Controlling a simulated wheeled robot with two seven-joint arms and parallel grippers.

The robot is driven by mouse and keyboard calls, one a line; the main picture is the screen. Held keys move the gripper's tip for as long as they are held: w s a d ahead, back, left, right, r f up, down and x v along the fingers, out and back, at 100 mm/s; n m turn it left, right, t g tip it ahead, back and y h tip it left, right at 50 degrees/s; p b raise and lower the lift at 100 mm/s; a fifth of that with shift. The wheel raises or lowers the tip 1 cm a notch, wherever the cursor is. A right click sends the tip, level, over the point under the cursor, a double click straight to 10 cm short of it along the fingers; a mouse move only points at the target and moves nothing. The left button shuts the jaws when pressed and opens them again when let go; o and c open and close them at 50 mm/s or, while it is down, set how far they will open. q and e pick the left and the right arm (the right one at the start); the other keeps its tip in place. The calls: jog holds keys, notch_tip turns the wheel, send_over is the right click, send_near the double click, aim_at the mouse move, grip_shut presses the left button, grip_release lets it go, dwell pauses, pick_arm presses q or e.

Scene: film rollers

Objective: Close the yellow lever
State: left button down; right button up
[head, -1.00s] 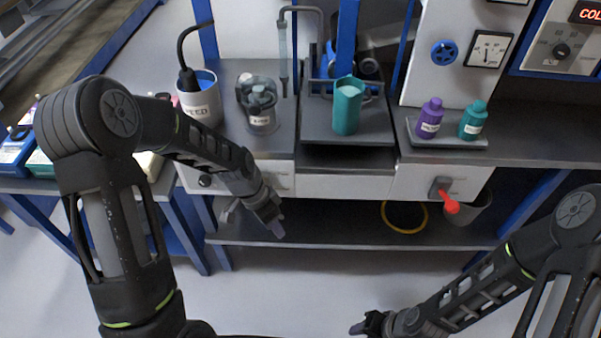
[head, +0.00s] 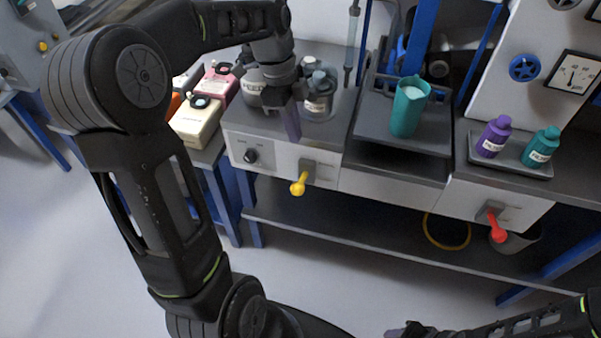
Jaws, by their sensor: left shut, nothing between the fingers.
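The yellow lever (head: 299,184) sticks out and down from the front panel of the bench unit, left of centre in the head view. Its grey mount (head: 308,168) is on the white panel. My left gripper (head: 291,124) is shut and empty, pointing down above the lever at the front edge of the worktop, apart from the lever in the picture. It partly covers the white container marked FEED behind it. My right gripper (head: 408,330) is at the bottom edge, partly cut off, and its fingers are too unclear to judge.
A dark knob (head: 251,156) is left of the lever. A red lever (head: 497,228) is on the right panel. A teal beaker (head: 408,106), a jar (head: 319,97), a purple bottle (head: 494,136) and a teal bottle (head: 541,147) stand on the bench. A shelf (head: 350,240) runs below.

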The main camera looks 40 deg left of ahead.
pick_arm(q)
jog(key=shift+f, duration=0.1)
send_near(301, 184)
jog(key=x, duration=0.5)
jog(key=shift+d+f+p, duration=0.15)
jog(key=shift+d+p, duration=0.1)
jog(key=shift+p, duration=0.15)
jog(key=shift+s+a+f, duration=0.1)
jog(key=shift+f, duration=0.5)
pick_arm(e)
jog(key=shift+r, duration=0.4)
